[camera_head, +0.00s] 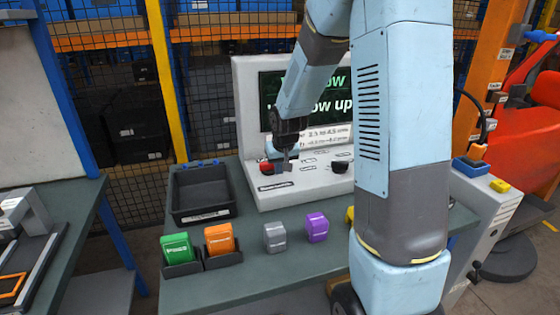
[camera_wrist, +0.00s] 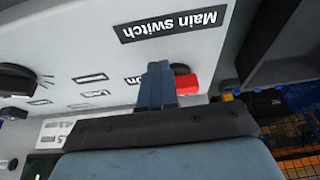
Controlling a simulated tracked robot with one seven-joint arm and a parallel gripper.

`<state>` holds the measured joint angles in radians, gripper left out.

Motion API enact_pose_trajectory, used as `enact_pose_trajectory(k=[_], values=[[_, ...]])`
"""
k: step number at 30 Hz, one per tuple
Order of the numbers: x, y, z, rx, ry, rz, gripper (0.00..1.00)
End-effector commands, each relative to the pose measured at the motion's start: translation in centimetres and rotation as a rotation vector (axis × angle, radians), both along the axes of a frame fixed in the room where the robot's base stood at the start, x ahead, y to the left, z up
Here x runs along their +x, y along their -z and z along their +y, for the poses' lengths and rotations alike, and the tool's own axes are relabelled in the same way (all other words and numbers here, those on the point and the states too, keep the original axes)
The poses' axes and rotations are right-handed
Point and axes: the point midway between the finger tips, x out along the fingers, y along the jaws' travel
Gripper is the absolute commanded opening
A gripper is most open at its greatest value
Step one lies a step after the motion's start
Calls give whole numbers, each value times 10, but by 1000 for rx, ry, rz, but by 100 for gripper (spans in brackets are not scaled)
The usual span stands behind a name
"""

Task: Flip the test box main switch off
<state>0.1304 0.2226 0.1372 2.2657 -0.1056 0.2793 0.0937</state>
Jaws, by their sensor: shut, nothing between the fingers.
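The test box (camera_head: 238,110) stands on the bench, with a lit screen (camera_head: 330,95) and a sloping pale panel. Its red main switch (camera_head: 266,168) is at the left of the panel, partly hidden by my gripper. In the wrist view the red switch (camera_wrist: 188,85) shows beside the fingers, below the upside-down "Main switch" label (camera_wrist: 172,24). My gripper (camera_head: 285,168) is shut and empty, low over the panel. Its closed fingers (camera_wrist: 158,70) overlap the switch's edge in the wrist view; I cannot tell whether they touch it. The switch's on or off position is unclear.
A black knob (camera_head: 340,167) is right of my gripper on the panel. A black tray (camera_head: 203,214) stands left of the box. Green (camera_head: 177,247), orange (camera_head: 219,238), grey (camera_head: 275,236) and purple (camera_head: 316,227) blocks stand along the bench's front.

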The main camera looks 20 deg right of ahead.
Motion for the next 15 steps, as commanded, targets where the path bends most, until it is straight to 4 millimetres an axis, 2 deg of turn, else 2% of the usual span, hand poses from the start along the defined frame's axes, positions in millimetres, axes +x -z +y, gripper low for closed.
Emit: enact_pose_trajectory(k=[1, 6, 15], values=[[10, -2, 0, 0, 1, -4, 0], [28, -2, 0, 0, 0, -4, 0], [37, -3, 0, 0, 0, -4, 0]])
